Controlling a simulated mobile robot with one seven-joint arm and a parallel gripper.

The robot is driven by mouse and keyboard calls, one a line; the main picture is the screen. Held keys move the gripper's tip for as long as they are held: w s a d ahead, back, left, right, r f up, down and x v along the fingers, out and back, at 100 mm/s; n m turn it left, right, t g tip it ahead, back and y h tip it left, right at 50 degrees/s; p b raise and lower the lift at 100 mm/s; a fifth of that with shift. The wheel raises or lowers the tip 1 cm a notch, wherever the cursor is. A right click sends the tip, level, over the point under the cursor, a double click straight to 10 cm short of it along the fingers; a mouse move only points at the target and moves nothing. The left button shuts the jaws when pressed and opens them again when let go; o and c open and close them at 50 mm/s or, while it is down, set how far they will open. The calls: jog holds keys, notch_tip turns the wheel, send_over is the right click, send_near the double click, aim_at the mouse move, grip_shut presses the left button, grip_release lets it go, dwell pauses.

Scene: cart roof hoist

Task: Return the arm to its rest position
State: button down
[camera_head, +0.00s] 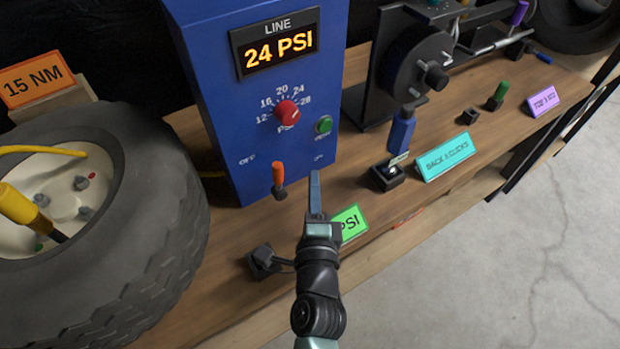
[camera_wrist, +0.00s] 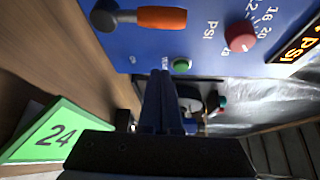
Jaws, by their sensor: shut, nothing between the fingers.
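My gripper (camera_head: 315,182) is shut with nothing in it. In the head view its blue fingers point up in front of the lower right of a blue panel box (camera_head: 215,90), above the wooden bench. In the wrist view the shut fingers (camera_wrist: 163,85) stand near the green button (camera_wrist: 182,65) and the orange-handled lever (camera_wrist: 160,17). I cannot tell whether the fingertips touch the panel. My arm rises from the bottom of the head view and covers part of the green PSI sign (camera_head: 350,222).
The panel shows 24 PSI (camera_head: 279,51) above a red knob (camera_head: 287,111). A tire (camera_head: 150,230) stands at left. A cyan sign (camera_head: 448,157), a blue-handled tool (camera_head: 401,132) and a black disc device (camera_head: 415,65) are at right. The grey floor (camera_head: 480,270) at lower right is clear.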

jog(key=s+b, duration=0.1)
jog(key=s, duration=0.5)
jog(key=shift+a, duration=0.1)
jog(key=w+r+n+t+y, duration=0.15)
jog(key=r+n, duration=0.25)
jog(key=r, duration=0.5)
jog(key=w+a+r+n+t, duration=0.1)
jog(key=r+n+t, duration=0.15)
jog(key=r, duration=0.65)
jog(key=w+r+n+t, duration=0.15)
jog(key=r+n, duration=0.25)
jog(key=r, duration=0.5)
jog(key=s+d+r+n+t+h, duration=0.2)
jog(key=s+r+n, duration=0.25)
jog(key=r, duration=0.85)
jog(key=s+d+r+n+t+h, duration=0.1)
jog(key=s+r+n+t, duration=0.35)
jog(key=r, duration=0.85)
notch_tip(320, 180, up, 17)
jog(key=m+g+p, duration=0.1)
jog(key=g+p, duration=0.1)
jog(key=p, duration=1.6)
jog(key=shift+s, duration=0.2)
jog(key=shift+a+m, duration=0.1)
jog(key=shift+m, duration=0.15)
